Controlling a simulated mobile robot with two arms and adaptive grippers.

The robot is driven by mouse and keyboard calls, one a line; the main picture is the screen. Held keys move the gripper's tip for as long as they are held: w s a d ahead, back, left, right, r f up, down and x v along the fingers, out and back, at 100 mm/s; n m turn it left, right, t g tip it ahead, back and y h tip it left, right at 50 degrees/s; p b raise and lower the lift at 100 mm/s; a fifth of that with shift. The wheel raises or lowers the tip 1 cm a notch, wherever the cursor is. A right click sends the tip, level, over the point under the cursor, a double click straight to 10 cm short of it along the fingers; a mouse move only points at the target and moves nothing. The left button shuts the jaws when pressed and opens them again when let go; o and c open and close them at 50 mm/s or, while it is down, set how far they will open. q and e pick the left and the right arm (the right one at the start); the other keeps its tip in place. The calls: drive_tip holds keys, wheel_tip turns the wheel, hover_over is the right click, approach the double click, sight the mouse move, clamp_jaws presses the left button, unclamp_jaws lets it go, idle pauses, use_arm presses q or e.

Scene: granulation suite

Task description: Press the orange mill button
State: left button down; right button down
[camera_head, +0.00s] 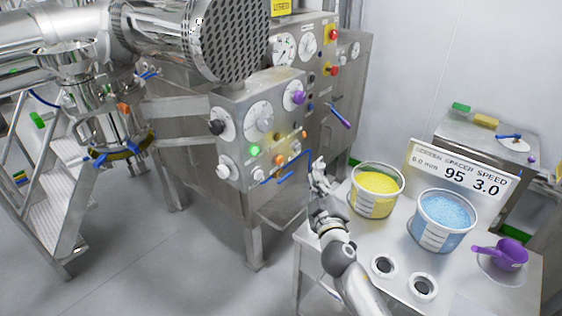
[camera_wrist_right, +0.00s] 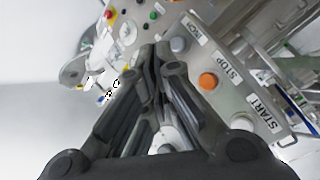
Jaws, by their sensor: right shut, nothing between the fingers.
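In the right wrist view an orange round button (camera_wrist_right: 208,81) sits on a grey metal panel next to a label reading STOP. The fingertips of my right gripper (camera_wrist_right: 160,50) are shut together and empty, to the left of the orange button in that picture. In the head view the mill's panel carries orange spots (camera_head: 280,160) near its lower right edge; which one is the button beside STOP I cannot tell. My right gripper (camera_head: 319,165) is right of this panel and appears apart from it. My left gripper is not in view.
A grey button (camera_wrist_right: 178,45) and a START label (camera_wrist_right: 264,113) flank the orange button. A table (camera_head: 335,255) holds a yellow-filled bucket (camera_head: 373,205), a blue-filled bucket (camera_head: 437,238) and a purple scoop (camera_head: 508,253) close to my right arm.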

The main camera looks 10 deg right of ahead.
sight(279, 160)
drive_tip(key=w+a+b, duration=0.2)
drive_tip(key=w+a, duration=0.3)
drive_tip(key=w, duration=0.1)
drive_tip(key=shift+w+b, duration=0.3)
drive_tip(key=shift+b, duration=0.1)
drive_tip(key=shift+a, duration=0.1)
idle(1.2)
drive_tip(key=shift+w+a+b, duration=0.25)
drive_tip(key=shift+w+b, duration=0.05)
drive_tip(key=shift+w, duration=0.05)
drive_tip(key=shift+w+a+b, duration=0.3)
drive_tip(key=shift+w+b, duration=0.05)
drive_tip(key=shift+b, duration=0.05)
idle(0.6)
drive_tip(key=shift+s+d, duration=0.1)
drive_tip(key=shift+s, duration=0.05)
drive_tip(key=shift+s+d+p, duration=0.4)
drive_tip(key=shift+s+d, duration=0.05)
drive_tip(key=shift+s, duration=0.15)
